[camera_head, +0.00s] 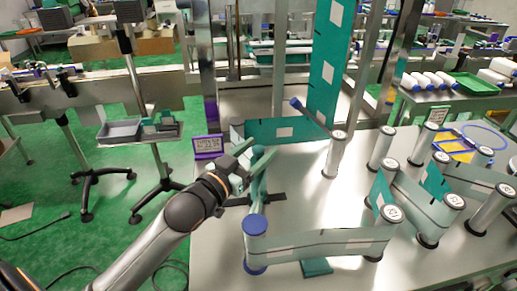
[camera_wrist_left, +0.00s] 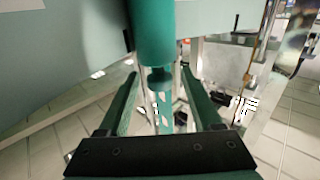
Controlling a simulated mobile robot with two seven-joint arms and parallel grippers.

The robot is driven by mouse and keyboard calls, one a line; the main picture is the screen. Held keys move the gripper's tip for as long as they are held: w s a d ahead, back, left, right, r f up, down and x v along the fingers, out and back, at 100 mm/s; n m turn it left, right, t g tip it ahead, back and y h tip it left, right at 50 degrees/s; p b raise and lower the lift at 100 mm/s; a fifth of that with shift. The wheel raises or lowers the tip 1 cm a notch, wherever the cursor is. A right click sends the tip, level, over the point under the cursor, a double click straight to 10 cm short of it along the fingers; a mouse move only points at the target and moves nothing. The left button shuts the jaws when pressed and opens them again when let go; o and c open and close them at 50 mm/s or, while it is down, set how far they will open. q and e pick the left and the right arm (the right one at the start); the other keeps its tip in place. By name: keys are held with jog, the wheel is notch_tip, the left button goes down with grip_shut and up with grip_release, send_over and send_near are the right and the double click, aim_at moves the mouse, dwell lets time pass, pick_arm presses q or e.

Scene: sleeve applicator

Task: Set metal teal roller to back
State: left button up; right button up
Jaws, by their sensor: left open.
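A teal roller (camera_head: 258,188) stands upright on the white machine table, just left of its middle and behind a blue-capped roller. My left gripper (camera_head: 251,158) reaches in from the left at the roller's upper part and partly covers it. In the left wrist view the thick teal cylinder (camera_wrist_left: 153,35) lies ahead of the open fingers (camera_wrist_left: 160,76), with a narrower neck and rod below it showing between them. I cannot tell whether a finger touches it. My right gripper is not in view.
A blue-capped roller (camera_head: 255,243) stands close in front, with a grey-green web running right from it. Several white-capped rollers (camera_head: 335,155) fill the right side. A tall teal web (camera_head: 328,65) rises at the back.

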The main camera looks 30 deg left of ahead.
pick_arm(q)
jog(key=shift+w, duration=0.3)
jog(key=shift+c, duration=0.3)
grip_shut()
dwell(1.0)
